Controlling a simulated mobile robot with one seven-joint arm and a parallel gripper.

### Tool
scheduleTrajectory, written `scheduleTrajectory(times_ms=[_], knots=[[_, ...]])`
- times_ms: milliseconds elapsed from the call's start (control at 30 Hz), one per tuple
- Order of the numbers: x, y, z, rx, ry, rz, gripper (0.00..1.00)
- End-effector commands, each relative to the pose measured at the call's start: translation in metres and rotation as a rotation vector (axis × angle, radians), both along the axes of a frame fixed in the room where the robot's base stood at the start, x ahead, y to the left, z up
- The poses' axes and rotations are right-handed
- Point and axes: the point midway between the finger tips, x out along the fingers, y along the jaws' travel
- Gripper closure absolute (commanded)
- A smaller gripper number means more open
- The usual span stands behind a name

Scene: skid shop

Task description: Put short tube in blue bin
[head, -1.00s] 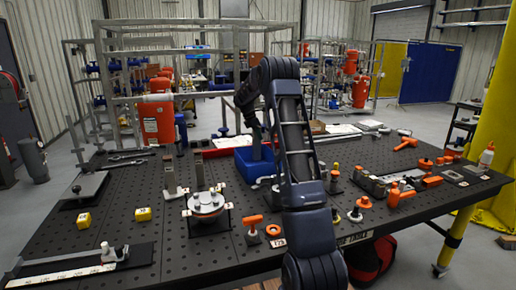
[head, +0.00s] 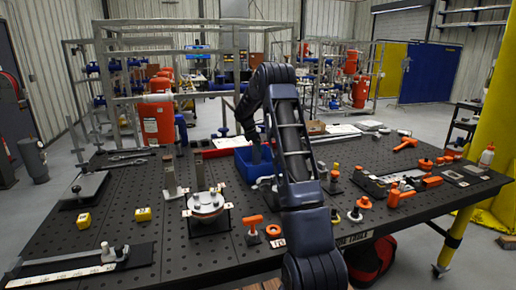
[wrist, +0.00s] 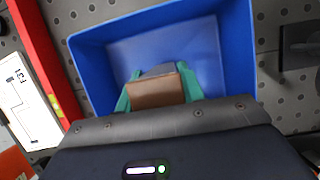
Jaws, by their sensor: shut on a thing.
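The blue bin (head: 243,168) stands on the dark perforated table, partly behind my arm in the head view. In the wrist view the bin (wrist: 90,62) opens below my gripper. My gripper (wrist: 157,88) has green-teal fingers, shut on the short tube (wrist: 157,92). The tube shows a brownish end face and a grey side between the fingers. The tube and fingertips are over the bin's opening; how deep they reach is hard to tell.
A red bar (wrist: 42,60) lies left of the bin in the wrist view. Upright metal posts (head: 170,178) and a round flanged fixture (head: 206,205) stand left of my arm. Orange-handled parts (head: 398,193) lie to the right.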

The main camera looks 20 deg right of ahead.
Motion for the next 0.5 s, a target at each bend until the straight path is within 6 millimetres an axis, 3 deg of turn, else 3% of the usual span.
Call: scheduleTrajectory(times_ms=[67,100,200,500], knots=[[0.0001,0.0,-0.0016,0.0,0.0,0.0,1.0],[0.0,0.0001,-0.0025,0.0,0.0,0.0,0.6],[0.0,0.0001,-0.0022,0.0,0.0,0.0,0.4],[0.0001,0.0,-0.0013,0.0,0.0,0.0,0.4]])
